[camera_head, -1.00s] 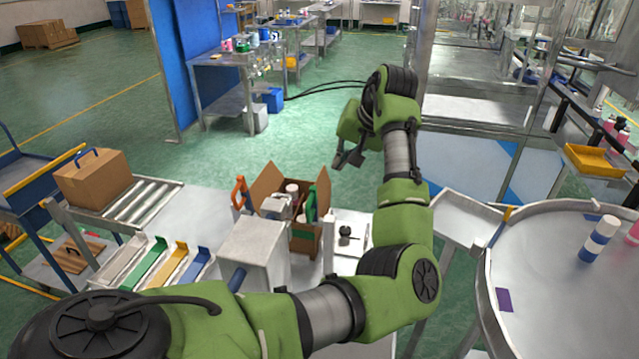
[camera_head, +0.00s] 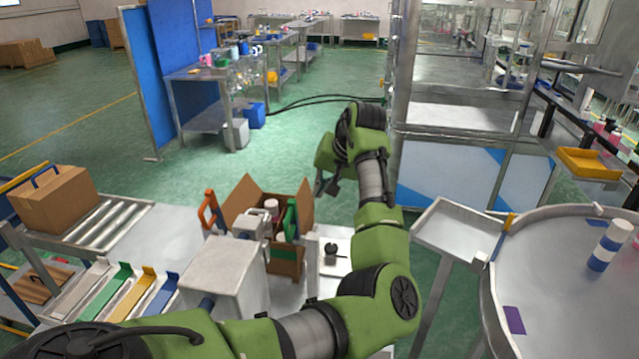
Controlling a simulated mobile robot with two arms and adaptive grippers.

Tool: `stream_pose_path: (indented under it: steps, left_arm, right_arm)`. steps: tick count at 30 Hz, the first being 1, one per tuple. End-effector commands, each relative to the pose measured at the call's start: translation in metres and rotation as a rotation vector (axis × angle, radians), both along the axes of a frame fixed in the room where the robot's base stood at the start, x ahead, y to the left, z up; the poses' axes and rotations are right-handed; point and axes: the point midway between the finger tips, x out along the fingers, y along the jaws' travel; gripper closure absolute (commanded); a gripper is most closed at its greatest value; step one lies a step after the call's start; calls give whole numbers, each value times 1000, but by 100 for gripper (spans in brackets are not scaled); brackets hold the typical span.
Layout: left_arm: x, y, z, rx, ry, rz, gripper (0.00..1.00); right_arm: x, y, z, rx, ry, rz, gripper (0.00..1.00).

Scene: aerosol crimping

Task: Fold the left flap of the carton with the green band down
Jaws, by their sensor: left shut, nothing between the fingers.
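The open carton (camera_head: 289,268) stands on the work table, with a dark green band low on its front. Its left flap (camera_head: 239,196) stands up and leans outward. Its right flap (camera_head: 305,208) also stands up. White-capped bottles (camera_head: 271,204) show inside; a grey device in front hides the carton's lower left. My left gripper (camera_head: 327,189) is shut and empty, beyond and to the right of the carton, apart from both flaps. My right gripper is out of view.
An orange handle (camera_head: 208,209) stands close left of the left flap, and a green one (camera_head: 290,218) by the right flap. A grey box-shaped machine (camera_head: 222,270) stands in front.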

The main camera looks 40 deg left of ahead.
Motion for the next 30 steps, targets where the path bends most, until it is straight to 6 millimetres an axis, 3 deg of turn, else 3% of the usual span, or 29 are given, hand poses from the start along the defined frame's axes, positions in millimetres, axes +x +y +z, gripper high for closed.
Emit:
stream_pose_path:
  steps: [8,17,30]
  left_arm:
    - [5,31,-50,0,4,1,100]
    - [-10,61,-61,1,0,1,100]
    - [-12,64,-63,-1,-1,1,100]
  right_arm:
    - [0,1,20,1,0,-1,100]
    - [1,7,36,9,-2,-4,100]
    - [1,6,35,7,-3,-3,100]
